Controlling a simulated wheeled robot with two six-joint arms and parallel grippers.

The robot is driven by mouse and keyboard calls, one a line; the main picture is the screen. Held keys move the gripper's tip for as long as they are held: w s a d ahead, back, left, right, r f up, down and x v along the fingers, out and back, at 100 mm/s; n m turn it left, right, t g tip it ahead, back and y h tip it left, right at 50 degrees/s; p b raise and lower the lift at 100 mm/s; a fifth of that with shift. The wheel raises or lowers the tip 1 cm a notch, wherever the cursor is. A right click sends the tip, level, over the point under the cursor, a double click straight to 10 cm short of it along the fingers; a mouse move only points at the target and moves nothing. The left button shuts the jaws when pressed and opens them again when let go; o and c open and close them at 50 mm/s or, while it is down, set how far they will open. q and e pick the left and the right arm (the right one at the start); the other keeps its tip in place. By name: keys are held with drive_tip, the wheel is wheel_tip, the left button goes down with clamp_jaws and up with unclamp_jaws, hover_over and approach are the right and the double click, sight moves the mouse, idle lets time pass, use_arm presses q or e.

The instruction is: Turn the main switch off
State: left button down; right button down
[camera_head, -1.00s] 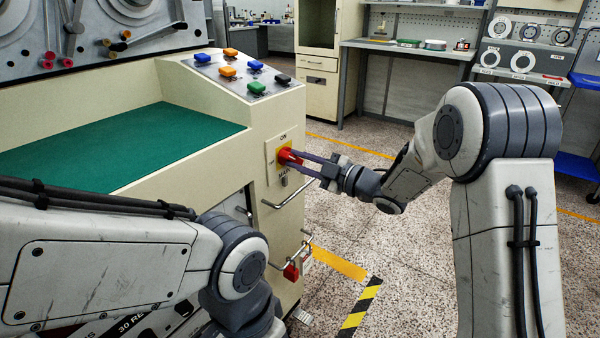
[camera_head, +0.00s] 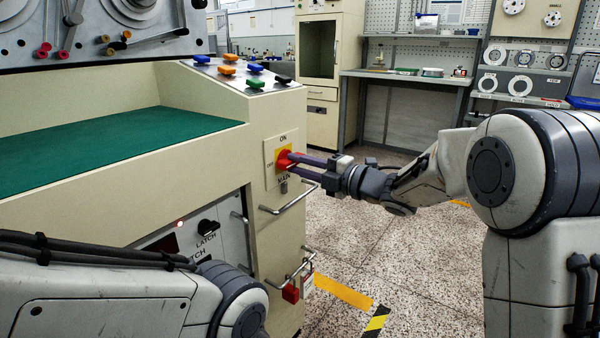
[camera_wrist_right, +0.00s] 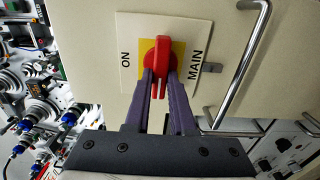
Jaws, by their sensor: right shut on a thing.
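The main switch is a red rotary handle (camera_head: 284,160) on a yellow plate on the cream cabinet's front, with ON above and MAIN below. It also shows in the right wrist view (camera_wrist_right: 161,62), where the handle lies crosswise to the line from ON to MAIN. My right gripper (camera_head: 296,163) is shut on the red handle, with one purple finger on each side in the wrist view (camera_wrist_right: 160,82). The fingers hide part of the plate beside the handle. My left forearm is at the lower left; its gripper is out of view.
A metal bar handle (camera_head: 290,200) sticks out just below the switch. A red padlock (camera_head: 290,292) hangs lower down, beside a LATCH panel (camera_head: 205,235). Coloured buttons (camera_head: 228,70) sit on the sloped top.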

drive_tip(key=shift+s+f, duration=0.1)
drive_tip(key=shift+f, duration=0.05)
idle(0.3)
drive_tip(key=c, duration=0.8)
unclamp_jaws()
drive_tip(key=shift+o, duration=0.2)
drive_tip(key=p+v, duration=0.2)
drive_tip(key=v, duration=0.8)
drive_tip(key=shift+s+d, duration=0.15)
drive_tip(key=shift+d, duration=0.05)
